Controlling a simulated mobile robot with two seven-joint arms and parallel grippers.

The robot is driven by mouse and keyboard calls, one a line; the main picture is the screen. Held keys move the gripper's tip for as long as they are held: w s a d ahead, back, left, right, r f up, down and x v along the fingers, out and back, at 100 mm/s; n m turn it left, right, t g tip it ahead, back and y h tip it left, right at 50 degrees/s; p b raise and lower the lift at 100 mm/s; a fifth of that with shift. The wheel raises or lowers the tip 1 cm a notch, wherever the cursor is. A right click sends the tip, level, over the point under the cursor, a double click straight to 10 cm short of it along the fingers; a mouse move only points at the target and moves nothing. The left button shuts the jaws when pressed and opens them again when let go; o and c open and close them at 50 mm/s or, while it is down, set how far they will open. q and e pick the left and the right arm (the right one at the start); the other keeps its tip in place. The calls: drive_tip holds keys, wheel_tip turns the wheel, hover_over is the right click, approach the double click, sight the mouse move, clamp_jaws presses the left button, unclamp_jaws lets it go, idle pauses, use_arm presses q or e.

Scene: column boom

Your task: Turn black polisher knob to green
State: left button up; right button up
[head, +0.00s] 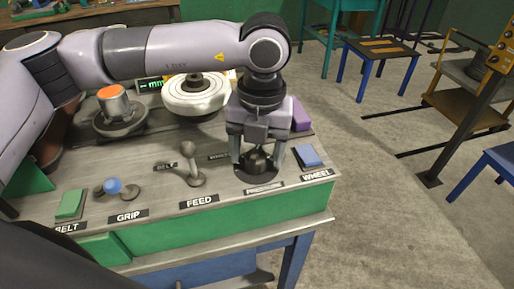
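The black knob (258,161) sits on a dark round base on the bench top, behind a label that I cannot read clearly. My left gripper (258,166) points down over it, with one finger on each side of the knob. The fingers are spread apart, and I see no clear contact with the knob. The gripper partly hides the knob and any green mark around it. My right gripper is not in view.
A lever (190,165) stands left of the knob at the FEED label. A blue switch (308,156) lies close on the right. A white wheel (196,94) and an orange-topped button (112,101) are behind. Open floor lies right of the bench.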

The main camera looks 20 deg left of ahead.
use_arm(q)
drive_tip(key=c, duration=0.9)
drive_tip(key=shift+c, duration=0.2)
